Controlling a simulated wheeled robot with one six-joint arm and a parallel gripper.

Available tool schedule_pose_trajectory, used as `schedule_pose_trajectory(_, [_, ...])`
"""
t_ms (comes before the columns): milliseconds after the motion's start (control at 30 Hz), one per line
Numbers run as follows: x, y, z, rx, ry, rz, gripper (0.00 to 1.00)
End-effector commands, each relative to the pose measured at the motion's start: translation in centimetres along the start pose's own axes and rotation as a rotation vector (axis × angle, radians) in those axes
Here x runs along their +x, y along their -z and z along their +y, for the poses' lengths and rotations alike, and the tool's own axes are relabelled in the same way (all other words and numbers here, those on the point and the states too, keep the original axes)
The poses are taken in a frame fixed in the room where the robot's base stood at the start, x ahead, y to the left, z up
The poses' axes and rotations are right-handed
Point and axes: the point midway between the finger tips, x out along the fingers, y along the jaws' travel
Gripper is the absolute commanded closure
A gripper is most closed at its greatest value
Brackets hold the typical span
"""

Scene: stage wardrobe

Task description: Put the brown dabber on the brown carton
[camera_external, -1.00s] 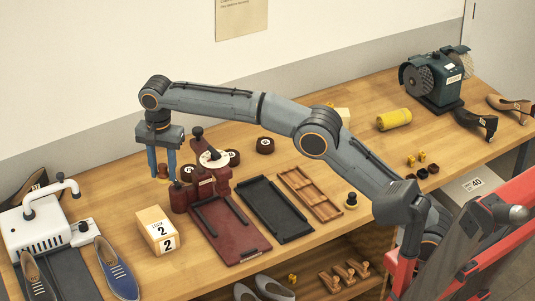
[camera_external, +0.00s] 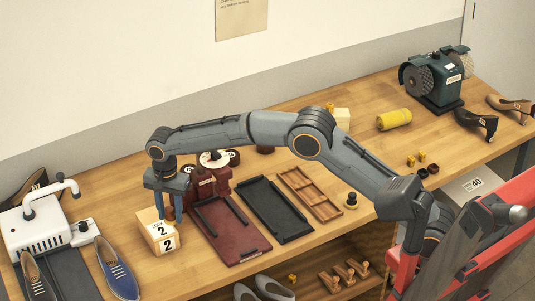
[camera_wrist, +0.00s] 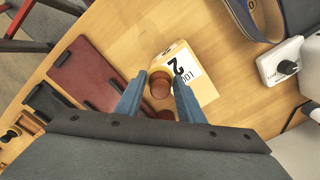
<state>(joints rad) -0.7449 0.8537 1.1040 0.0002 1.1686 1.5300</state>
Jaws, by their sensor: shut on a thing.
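The brown carton (camera_external: 158,236), a light tan box with a white label reading 2, stands near the table's front left. It also shows in the wrist view (camera_wrist: 207,92). My gripper (camera_external: 169,218) points down at the carton, its blue fingers over the carton's right part. In the wrist view my gripper (camera_wrist: 160,78) is shut on the brown dabber (camera_wrist: 160,88), a short round brown piece. The dabber overlaps the carton's edge there. I cannot tell whether its underside touches the carton top. In the external view the fingers mostly hide the dabber.
A dark red press (camera_external: 228,243) with round stamps stands right beside the carton. A black tray (camera_external: 274,212) and a wooden divided tray (camera_external: 312,196) lie further right. A blue shoe (camera_external: 117,270) and a white machine (camera_external: 38,238) are on the left.

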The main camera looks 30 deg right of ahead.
Motion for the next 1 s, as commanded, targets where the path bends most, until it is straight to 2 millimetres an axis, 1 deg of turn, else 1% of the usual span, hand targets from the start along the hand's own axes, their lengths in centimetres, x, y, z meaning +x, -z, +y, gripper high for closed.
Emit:
schedule_pose_trajectory(167, [1.3,0.0,0.1,0.0,-0.002,0.0,0.87])
schedule_pose_trajectory(300, [3.2,0.0,0.2,0.0,-0.003,0.0,0.87])
schedule_pose_trajectory(400, [4.0,0.0,0.1,0.0,0.0,0.0,0.87])
schedule_pose_trajectory(767, [4.5,0.0,0.1,0.0,0.0,0.0,0.87])
schedule_pose_trajectory(800, [4.4,0.0,0.1,0.0,0.001,0.0,0.59])
schedule_pose_trajectory(867, [4.4,0.0,0.1,0.0,0.0,0.0,0.49])
schedule_pose_trajectory(900, [4.4,0.0,0.1,0.0,0.0,0.0,0.47])
schedule_pose_trajectory(1000, [4.4,0.0,0.1,0.0,0.001,0.0,0.47])
